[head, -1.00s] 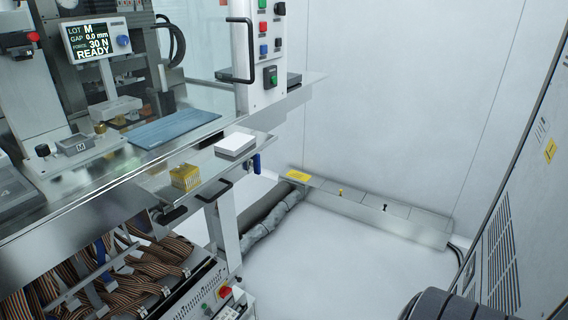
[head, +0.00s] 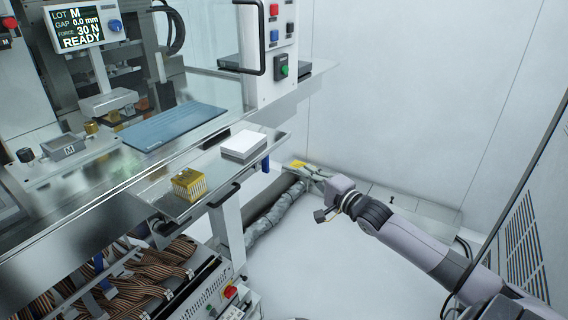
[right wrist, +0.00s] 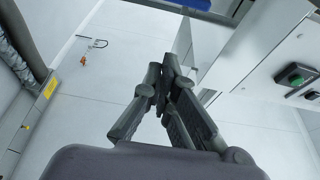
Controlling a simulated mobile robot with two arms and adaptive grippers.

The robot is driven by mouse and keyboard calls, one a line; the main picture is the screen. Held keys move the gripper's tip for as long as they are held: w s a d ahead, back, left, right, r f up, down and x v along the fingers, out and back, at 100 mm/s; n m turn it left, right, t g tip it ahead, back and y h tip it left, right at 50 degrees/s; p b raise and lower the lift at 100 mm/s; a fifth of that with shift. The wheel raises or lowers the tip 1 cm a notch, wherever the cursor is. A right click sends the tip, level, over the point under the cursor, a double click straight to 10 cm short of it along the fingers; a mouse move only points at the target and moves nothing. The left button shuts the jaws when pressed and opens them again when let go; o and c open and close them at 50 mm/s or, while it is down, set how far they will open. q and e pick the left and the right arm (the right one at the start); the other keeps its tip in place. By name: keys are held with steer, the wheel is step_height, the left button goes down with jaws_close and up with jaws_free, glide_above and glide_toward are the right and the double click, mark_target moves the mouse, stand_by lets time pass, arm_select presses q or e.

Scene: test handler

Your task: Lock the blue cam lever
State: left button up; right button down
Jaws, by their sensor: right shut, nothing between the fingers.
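A blue lever (head: 265,163) hangs upright below the right edge of the metal shelf, under the white box. A blue part, likely the same lever, crosses the top of the right wrist view (right wrist: 185,4). My right gripper (head: 306,171) is to the right of the lever in the head view, apart from it. In the right wrist view its fingers (right wrist: 168,68) are together and empty, pointing toward the blue part. The lever's pivot is hidden under the shelf. My left gripper is not in view.
The shelf (head: 160,195) carries a white box (head: 243,144) and a yellow pin block (head: 189,184). A black handle (head: 223,196) sticks out from its front edge. A control panel (head: 270,35) stands above. The floor (head: 330,265) in front is clear.

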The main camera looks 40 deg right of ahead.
mark_target(264, 161)
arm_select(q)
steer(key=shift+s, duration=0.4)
arm_select(e)
steer(key=shift+w, duration=0.15)
arm_select(q)
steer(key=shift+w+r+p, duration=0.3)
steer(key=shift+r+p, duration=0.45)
steer(key=shift+p, duration=0.05)
arm_select(e)
steer(key=w+a, duration=0.4)
steer(key=w, duration=0.4)
steer(key=shift+a, duration=0.15)
steer(key=shift+w, duration=0.1)
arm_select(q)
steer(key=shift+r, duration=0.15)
